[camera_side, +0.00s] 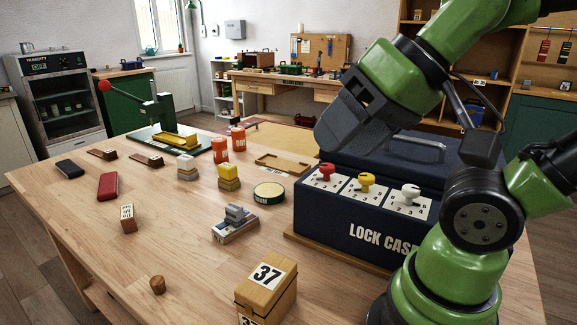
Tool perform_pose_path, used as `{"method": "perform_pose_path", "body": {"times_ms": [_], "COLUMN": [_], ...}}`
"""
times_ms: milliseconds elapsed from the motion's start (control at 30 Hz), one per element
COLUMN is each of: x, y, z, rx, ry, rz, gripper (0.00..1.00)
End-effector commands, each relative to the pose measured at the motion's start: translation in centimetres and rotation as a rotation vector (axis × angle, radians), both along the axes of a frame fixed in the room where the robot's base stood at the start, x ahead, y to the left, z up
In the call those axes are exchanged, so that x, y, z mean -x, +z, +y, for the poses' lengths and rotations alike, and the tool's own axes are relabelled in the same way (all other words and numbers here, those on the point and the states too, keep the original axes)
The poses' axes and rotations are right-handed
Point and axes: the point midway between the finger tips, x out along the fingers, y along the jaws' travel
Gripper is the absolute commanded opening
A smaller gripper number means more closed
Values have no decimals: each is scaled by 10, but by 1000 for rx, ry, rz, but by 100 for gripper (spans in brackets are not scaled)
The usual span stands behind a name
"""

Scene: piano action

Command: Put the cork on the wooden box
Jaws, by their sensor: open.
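The cork (157,285) is a small brown stub standing upright on the near left part of the table, with nothing touching it. The wooden box (270,298) is a light wood block with "37" on its sloping top, at the front edge of the picture to the right of the cork; its lower part is cut off. My gripper (335,140) is dark grey and hangs high above the table, near the lock case and far behind the cork and box. It is open, and I see nothing held in it.
The dark blue lock case (345,228), with red, yellow and white knobs, fills the right of the table. A stapler-like grey item (235,224), a green tin (269,192) and a red case (108,186) stand farther back. The wood between cork and box is clear.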

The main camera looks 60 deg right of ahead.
Motion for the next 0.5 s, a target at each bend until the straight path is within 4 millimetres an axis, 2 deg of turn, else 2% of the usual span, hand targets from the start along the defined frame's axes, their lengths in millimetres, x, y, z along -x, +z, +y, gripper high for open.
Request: {"method": "perform_pose_path", "body": {"times_ms": [367,500], "x": [-1,-14], "y": [0,3], "z": [0,1], "rx": [1,17], "ry": [3,31], "rz": [-1,9], "gripper": [58,58]}}
